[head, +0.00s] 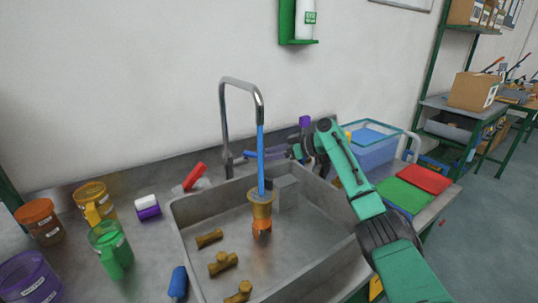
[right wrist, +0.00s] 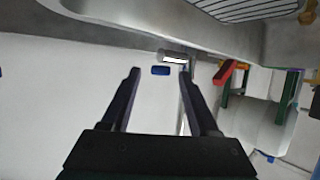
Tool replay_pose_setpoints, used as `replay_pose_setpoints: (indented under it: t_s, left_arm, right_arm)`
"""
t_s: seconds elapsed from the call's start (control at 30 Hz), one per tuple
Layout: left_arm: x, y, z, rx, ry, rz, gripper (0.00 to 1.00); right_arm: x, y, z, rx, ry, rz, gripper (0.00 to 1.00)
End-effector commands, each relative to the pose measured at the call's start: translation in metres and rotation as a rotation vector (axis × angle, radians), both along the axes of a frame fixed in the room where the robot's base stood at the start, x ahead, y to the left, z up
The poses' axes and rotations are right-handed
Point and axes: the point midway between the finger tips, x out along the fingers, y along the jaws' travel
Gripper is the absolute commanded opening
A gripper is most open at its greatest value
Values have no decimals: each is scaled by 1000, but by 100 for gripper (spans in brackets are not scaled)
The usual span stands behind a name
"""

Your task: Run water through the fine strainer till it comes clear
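A brass-coloured strainer (head: 261,211) is upright in the sink, under the tap (head: 240,83). A blue stream of water (head: 261,150) runs from the spout into its top. Orange shows below the strainer (head: 262,232); I cannot tell whether it is coloured water or a part. My right gripper (head: 246,155) reaches left behind the stream, its fingertips near the tap's base. In the right wrist view its fingers (right wrist: 158,72) are apart with nothing clearly held between them. My left gripper is not in view.
The metal sink (head: 190,225) holds several brass fittings (head: 222,263). Coloured mugs (head: 111,249) stand on the left counter. A blue-tinted clear bin (head: 372,145) and red and green mats (head: 404,194) are at right, beyond my right arm.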

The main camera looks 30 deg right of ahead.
Motion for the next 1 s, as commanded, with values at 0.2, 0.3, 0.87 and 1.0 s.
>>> replay_pose_setpoints:
  t_s: [0.2, 0.3, 0.87, 1.0]
  left_arm:
    - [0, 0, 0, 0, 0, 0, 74]
    - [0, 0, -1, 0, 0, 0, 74]
    - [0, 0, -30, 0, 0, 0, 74]
    - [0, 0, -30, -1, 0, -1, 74]
  right_arm:
    - [0, 0, 0, 1, -1, 0, 60]
    - [-2, -2, 1, 1, -2, -1, 60]
    - [-102, -74, 51, -1, -1, -3, 60]
    - [-109, -79, 55, 0, 0, 0, 60]
